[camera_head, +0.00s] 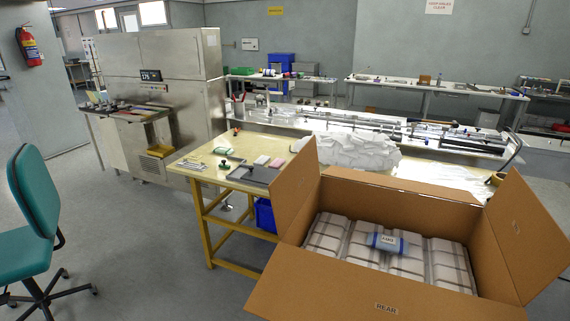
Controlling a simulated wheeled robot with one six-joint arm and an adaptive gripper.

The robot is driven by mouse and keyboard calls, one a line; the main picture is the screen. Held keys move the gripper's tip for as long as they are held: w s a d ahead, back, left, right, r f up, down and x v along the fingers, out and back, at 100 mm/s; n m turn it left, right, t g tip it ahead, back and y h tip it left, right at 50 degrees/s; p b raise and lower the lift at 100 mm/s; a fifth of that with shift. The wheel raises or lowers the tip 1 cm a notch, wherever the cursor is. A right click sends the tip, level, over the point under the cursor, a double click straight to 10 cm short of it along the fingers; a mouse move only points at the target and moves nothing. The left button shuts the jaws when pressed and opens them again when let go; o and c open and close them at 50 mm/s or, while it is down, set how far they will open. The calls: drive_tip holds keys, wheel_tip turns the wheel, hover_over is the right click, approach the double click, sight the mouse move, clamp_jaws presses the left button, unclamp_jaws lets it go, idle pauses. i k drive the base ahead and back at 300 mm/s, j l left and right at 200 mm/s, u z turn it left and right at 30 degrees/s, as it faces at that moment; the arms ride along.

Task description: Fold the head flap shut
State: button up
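A large open cardboard box (400,202) stands at the lower right. Its left flap (296,188) stands up and leans outward. Its right flap (522,232) also stands open to the right. The near flap (330,290) is spread open toward me and carries a small "REAR" label (386,308). No flap shows at the far edge, where I see the inner wall. No flap in view is marked as the head flap, so I cannot tell which it is. My gripper is not in view.
Several pale wrapped packs (447,262) fill the box, with a blue labelled item (387,243) on top. A yellow-framed table (210,157) stands left of the box. A teal chair (34,195) is at far left. Grey floor (150,235) is clear between them.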

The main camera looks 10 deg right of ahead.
sight(289, 191)
drive_tip(key=i+j, duration=0.3)
drive_tip(key=j, duration=0.2)
drive_tip(key=i+j, duration=0.3)
drive_tip(key=j, duration=0.15)
drive_tip(key=i+j, duration=0.3)
drive_tip(key=j, duration=0.2)
